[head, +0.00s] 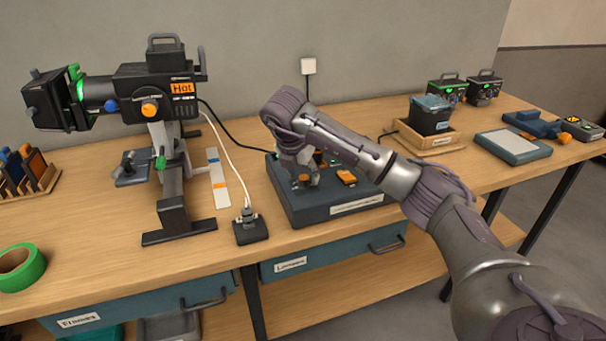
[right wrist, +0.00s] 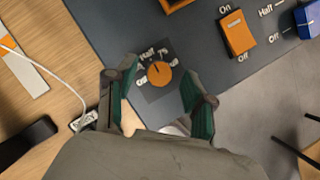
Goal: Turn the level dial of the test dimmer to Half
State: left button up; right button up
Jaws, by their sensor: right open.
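The test dimmer is a dark blue-grey box (head: 300,212) at the middle of the bench in the head view; its top (right wrist: 205,70) fills the upper right wrist view. Its round orange level dial (right wrist: 158,75) sits on a grey plate with printed marks, "Half" among them at the upper left. A dark pointer line shows on the dial, roughly upward; its exact mark is too small to tell. My right gripper (right wrist: 157,84) is open, one finger on each side of the dial, with gaps visible. In the head view my right gripper (head: 302,176) is over the box's left part.
An orange On/Off switch (right wrist: 237,33) and a blue control (right wrist: 308,20) stand right of the dial. A black plug block (head: 250,232) with a white cable lies left of the box. A large black lamp (head: 150,88) labelled "Hot" stands farther left.

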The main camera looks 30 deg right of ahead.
jog(key=v, duration=1.1)
jog(key=shift+r, duration=0.1)
